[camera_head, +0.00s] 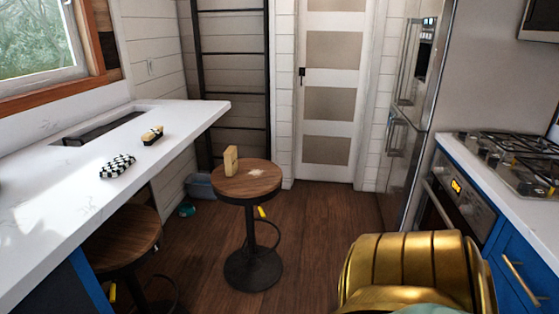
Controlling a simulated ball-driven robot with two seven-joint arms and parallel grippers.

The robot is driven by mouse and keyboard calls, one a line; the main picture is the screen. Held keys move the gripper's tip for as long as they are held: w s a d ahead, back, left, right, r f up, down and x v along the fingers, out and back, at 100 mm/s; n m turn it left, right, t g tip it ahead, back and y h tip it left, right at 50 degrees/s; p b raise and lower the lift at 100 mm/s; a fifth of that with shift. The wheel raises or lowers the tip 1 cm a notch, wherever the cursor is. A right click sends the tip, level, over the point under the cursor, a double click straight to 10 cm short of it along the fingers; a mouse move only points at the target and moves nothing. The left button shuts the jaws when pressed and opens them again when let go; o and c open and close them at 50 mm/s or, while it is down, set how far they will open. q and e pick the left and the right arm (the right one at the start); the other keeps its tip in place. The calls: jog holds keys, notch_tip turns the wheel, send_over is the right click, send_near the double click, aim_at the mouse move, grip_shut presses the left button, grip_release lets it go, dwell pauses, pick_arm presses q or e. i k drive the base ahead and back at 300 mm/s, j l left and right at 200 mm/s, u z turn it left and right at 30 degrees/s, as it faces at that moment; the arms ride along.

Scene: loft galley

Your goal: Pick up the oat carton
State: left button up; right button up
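A small tan box (231,160) stands upright at the left-back part of the round wooden stool top (236,184). It looks like the oat carton, but its label is too small to read. Nothing touches it except the stool under it. Neither my left nor my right gripper shows in the head view.
A small pale patch (256,172) lies beside the box. The white counter (60,205) on the left bears a checkered item (117,167) and a small dark-and-tan item (152,135). A second stool (122,240) stands by it. The wooden floor (310,225) right of the first stool is clear.

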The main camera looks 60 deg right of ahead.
aim_at(229, 155)
jog(key=z, duration=1.7)
jog(key=i+l, duration=0.2)
